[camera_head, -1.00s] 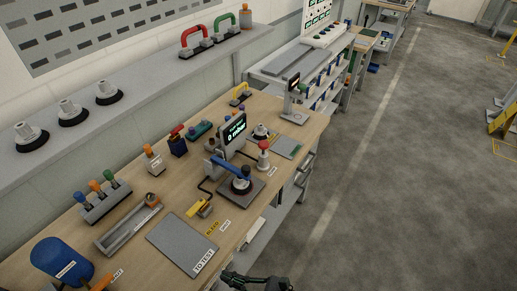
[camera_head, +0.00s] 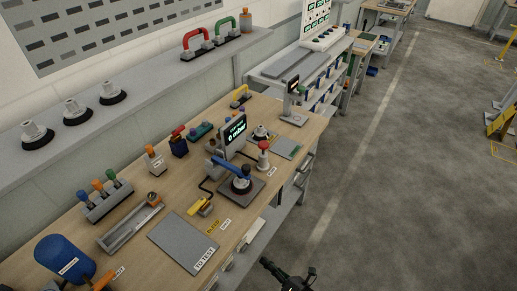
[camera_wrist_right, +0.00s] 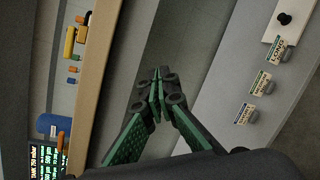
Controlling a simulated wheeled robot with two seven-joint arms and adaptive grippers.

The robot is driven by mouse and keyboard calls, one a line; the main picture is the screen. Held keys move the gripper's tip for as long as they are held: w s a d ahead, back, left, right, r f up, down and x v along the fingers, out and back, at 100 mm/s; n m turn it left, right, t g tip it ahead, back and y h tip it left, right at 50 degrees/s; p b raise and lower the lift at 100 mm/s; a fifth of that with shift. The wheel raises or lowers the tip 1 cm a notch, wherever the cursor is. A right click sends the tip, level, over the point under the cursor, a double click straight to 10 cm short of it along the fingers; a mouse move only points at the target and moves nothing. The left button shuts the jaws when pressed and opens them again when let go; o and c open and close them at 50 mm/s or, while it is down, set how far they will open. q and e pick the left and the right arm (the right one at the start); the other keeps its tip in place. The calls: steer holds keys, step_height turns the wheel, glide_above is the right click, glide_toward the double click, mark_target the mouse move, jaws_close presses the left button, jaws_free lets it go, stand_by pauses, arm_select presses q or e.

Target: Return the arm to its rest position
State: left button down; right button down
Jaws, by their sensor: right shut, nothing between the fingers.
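My right gripper (camera_head: 290,278) shows at the bottom edge of the head view, in front of the bench and over the floor side, clear of the bench top. In the right wrist view its green-padded fingers (camera_wrist_right: 158,92) meet at the tips, shut with nothing between them. My left gripper is not in view. The wooden workbench (camera_head: 235,262) holds a suction cup on a blue arm (camera_head: 232,168) over a dark plate, beside a display reading 0 mbar (camera_head: 235,133).
A grey "TO TEST" mat (camera_head: 183,243), a blue tank (camera_head: 65,258) and a grey tray (camera_head: 130,228) lie on the bench. Open grey floor (camera_head: 400,200) lies to the right.

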steer(key=d+f+m+h, duration=0.5)
steer(key=d+f+m, duration=0.6)
steer(key=f, duration=0.5)
steer(key=s+d+f+m+g+h, duration=0.2)
steer(key=s+d+f+m, duration=0.25)
steer(key=d+f, duration=0.35)
steer(key=s+d+f+m+g+h, duration=0.1)
steer(key=s+d+f+m+h, duration=0.35)
steer(key=f, duration=0.55)
steer(key=s+d+f+m+g, duration=0.2)
steer(key=s+f+m, duration=0.2)
steer(key=s, duration=0.7)
steer(key=s+d+f+m+g, duration=0.3)
steer(key=s+f+m, duration=0.1)
steer(key=s, duration=0.8)
steer(key=s+d+f+m+g, duration=0.2)
steer(key=s+f+m, duration=0.3)
steer(key=s, duration=0.7)
steer(key=shift+d+f+g, duration=0.25)
steer(key=shift+f+g, duration=0.15)
steer(key=shift+f, duration=0.35)
